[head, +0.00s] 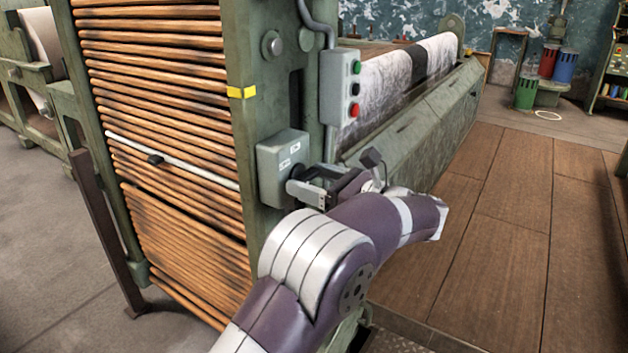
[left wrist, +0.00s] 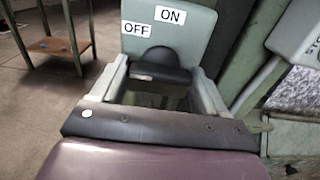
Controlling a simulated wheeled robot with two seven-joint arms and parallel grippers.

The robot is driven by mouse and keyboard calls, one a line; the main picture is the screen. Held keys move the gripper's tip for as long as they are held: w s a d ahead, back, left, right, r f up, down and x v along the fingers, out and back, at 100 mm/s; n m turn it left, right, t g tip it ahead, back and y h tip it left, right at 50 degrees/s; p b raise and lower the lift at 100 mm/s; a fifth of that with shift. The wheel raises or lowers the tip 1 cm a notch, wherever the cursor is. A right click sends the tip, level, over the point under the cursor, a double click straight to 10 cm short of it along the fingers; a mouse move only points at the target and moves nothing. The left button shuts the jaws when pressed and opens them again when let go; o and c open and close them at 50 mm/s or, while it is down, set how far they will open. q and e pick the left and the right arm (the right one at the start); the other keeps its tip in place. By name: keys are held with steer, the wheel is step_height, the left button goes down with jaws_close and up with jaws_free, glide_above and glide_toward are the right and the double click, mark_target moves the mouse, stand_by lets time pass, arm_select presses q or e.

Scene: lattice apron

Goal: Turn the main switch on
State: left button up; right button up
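The main switch is a grey-green box (head: 280,165) on the front of the green machine post; it also shows in the left wrist view (left wrist: 195,38). Its white labels read OFF on the left and ON above. A dark switch handle (left wrist: 155,75) lies below the labels. My left gripper (head: 310,190) is at the box, partly covering the handle in the head view. In the left wrist view its two pale fingers stand apart on either side of the handle. I cannot tell whether they press on it. My right gripper is not in view.
A push-button box (head: 341,87) with a conduit is mounted right of the switch. Stacked wooden slats (head: 170,130) fill the machine's left side. A long roller with pale cloth (head: 412,68) runs behind. The wooden floor (head: 510,220) at right is clear.

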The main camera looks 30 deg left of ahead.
arm_select(q)
steer(key=shift+m, duration=3)
steer(key=m+p, duration=0.1)
steer(key=m, duration=0.1)
steer(key=shift+r+m, duration=0.1)
steer(key=shift+m, duration=0.2)
steer(key=m+p, duration=0.3)
steer(key=m, duration=0.1)
steer(key=shift+r+m, duration=0.1)
steer(key=shift+m, duration=0.2)
steer(key=m+p, duration=0.2)
steer(key=m, duration=0.1)
steer(key=shift+p, duration=0.35)
steer(key=shift+f+m+p, duration=0.2)
steer(key=shift+m+p, duration=0.6)
steer(key=shift+m, duration=0.1)
